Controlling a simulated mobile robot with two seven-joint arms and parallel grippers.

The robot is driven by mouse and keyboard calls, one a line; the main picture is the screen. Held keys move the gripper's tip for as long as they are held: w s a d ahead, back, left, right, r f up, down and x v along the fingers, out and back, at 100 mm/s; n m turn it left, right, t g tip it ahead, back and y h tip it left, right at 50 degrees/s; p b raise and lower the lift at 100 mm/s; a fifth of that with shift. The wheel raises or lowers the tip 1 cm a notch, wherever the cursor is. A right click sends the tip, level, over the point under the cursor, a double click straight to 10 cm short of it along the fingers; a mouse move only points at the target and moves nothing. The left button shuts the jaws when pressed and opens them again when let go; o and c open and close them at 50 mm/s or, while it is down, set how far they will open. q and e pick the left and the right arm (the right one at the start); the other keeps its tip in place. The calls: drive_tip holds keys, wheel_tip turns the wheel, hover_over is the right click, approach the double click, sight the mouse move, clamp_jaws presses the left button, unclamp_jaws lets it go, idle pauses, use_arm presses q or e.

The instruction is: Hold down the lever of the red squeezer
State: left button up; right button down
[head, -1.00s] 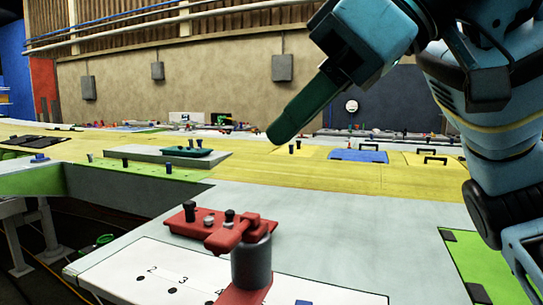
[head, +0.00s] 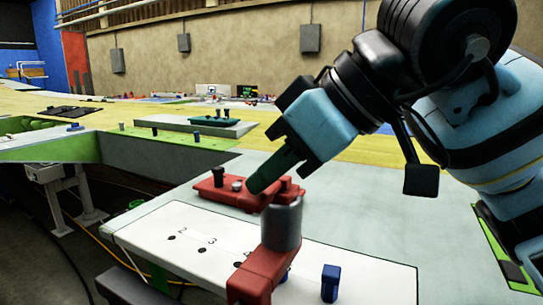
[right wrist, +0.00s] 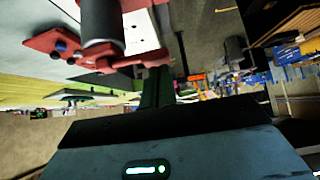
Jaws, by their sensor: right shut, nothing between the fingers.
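The red squeezer (head: 262,275) stands at the front of the table, with a grey upright cylinder (head: 282,226) on its red base. In the right wrist view, the fingers (right wrist: 157,88) reach the end of the red lever (right wrist: 122,61), next to the grey cylinder (right wrist: 100,20). I cannot tell whether they touch it. My left gripper is not in view.
A red plate with pegs (head: 222,193) lies just behind the squeezer. A white numbered sheet (head: 190,225) lies around its foot, with a blue peg (head: 330,283) at the right. A green piece (head: 211,120) rests on a grey block farther back. Open floor lies to the left.

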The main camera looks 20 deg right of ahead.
sight(261, 212)
drive_tip(key=f, duration=0.2)
drive_tip(key=f+b, duration=0.1)
drive_tip(key=shift+s+a+f, duration=0.25)
drive_tip(key=shift+s+a, duration=0.15)
drive_tip(key=shift+f, duration=0.1)
idle(1.0)
drive_tip(key=shift+s, duration=0.1)
idle(0.6)
